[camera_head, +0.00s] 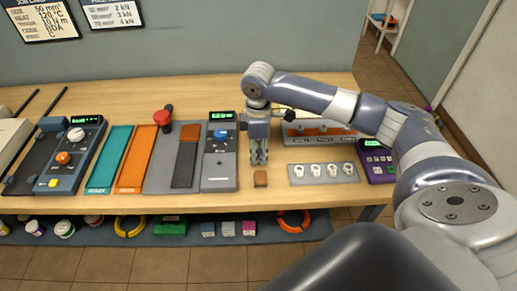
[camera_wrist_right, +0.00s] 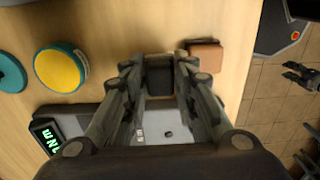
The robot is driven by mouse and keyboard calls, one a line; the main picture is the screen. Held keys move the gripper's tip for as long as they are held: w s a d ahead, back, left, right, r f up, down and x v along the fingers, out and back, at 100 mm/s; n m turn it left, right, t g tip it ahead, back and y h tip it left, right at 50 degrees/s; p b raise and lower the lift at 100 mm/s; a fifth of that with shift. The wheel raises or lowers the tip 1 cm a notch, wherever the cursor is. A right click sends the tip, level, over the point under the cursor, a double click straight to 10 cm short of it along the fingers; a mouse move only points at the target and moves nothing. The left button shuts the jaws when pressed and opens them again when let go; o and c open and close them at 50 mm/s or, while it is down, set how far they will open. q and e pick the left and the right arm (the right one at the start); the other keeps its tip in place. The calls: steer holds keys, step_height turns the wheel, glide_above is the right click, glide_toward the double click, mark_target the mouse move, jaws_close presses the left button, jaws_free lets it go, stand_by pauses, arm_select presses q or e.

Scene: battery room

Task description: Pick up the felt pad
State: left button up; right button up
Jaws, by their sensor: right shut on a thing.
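My right gripper (camera_head: 259,160) points down over the wooden table, its fingers closed. In the wrist view the right gripper (camera_wrist_right: 160,85) is shut on a small dark grey pad (camera_wrist_right: 160,75), which looks like the felt pad. In the head view the fingers hide this pad. A small brown block (camera_head: 261,178) lies on the table just in front of the fingertips. In the wrist view the brown block (camera_wrist_right: 205,55) is beside the fingertips, outside the grip. A dark jaw-like shape (camera_wrist_right: 300,75), possibly my left gripper, shows small at the right edge.
A grey device with a blue knob (camera_head: 220,160) stands left of the fingers. A yellow-topped round thing (camera_wrist_right: 61,68) stands near. Bare wood lies around the brown block.

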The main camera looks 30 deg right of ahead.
steer(key=s+a, duration=0.2)
steer(key=s, duration=0.1)
steer(key=s+a+r+b, duration=0.1)
steer(key=s+a, duration=0.2)
steer(key=s, duration=0.1)
steer(key=s+a, duration=0.2)
steer(key=s, duration=0.1)
steer(key=shift+s+a+r+b, duration=0.2)
steer(key=shift+s+b, duration=0.1)
steer(key=shift+s, duration=0.1)
steer(key=o, duration=0.3)
steer(key=c, duration=0.4)
steer(key=shift+w, duration=0.1)
